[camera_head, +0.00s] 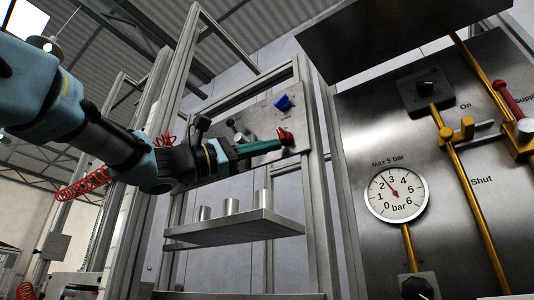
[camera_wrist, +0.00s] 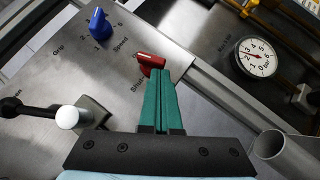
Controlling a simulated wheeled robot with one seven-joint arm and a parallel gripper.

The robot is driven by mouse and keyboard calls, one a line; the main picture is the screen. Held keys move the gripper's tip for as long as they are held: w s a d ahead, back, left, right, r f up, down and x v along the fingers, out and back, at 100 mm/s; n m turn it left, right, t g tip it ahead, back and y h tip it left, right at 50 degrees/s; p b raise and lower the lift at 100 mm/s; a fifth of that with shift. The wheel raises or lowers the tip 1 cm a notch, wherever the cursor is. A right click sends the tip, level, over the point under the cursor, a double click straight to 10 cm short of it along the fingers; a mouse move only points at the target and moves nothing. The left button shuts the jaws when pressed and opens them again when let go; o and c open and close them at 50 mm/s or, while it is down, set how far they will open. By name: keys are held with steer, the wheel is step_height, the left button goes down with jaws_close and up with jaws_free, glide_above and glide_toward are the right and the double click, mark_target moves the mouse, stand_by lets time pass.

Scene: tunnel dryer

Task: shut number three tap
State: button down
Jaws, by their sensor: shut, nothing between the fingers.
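My gripper (camera_head: 277,143) is shut and empty, its green fingers reaching to a grey panel. A red handle (camera_head: 286,136) on that panel is right at the fingertips. In the wrist view the red handle (camera_wrist: 151,61) lies just beyond my gripper (camera_wrist: 161,73), with "Shut" lettered below it; I cannot tell whether they touch. On the nearer panel at right, a brass tap (camera_head: 463,131) sits between "On" and "Shut". A red-handled brass tap (camera_head: 510,99) is at the right edge near "Supply". No tap number is readable.
A blue knob (camera_head: 283,102) and a black lever with a pale ball (camera_wrist: 67,117) share the grey panel. A shelf (camera_head: 235,229) with metal cups is below my arm. A pressure gauge (camera_head: 396,193) is on the right panel. Metal posts stand around.

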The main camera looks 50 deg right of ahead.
steer(key=shift+s+f+n+h+b, duration=0.3)
steer(key=shift+n+h+b, duration=0.35)
steer(key=shift+b, duration=0.95)
steer(key=shift+s+f+n+t+h+b, duration=0.15)
steer(key=shift+n+t+h+b, duration=0.3)
steer(key=shift+n+b, duration=0.6)
steer(key=n+h+b, duration=0.1)
steer(key=b, duration=0.1)
steer(key=n+t+h+b, duration=0.1)
steer(key=b, duration=0.1)
steer(key=shift+s+f+n, duration=0.1)
steer(key=shift+s+n, duration=0.15)
steer(key=shift+n, duration=0.05)
steer(key=shift+n+h+b, duration=0.3)
steer(key=shift+b, duration=0.05)
steer(key=shift+s+n+t+h+b, duration=0.2)
steer(key=shift+n+t+h+b, duration=0.55)
steer(key=shift+n, duration=0.25)
steer(key=shift+s+b, duration=0.3)
steer(key=shift+b, duration=1)
steer(key=shift+s+r+b, duration=0.3)
steer(key=shift+s+b, duration=0.4)
steer(key=shift+b, duration=0.7)
steer(key=shift+f, duration=0.1)
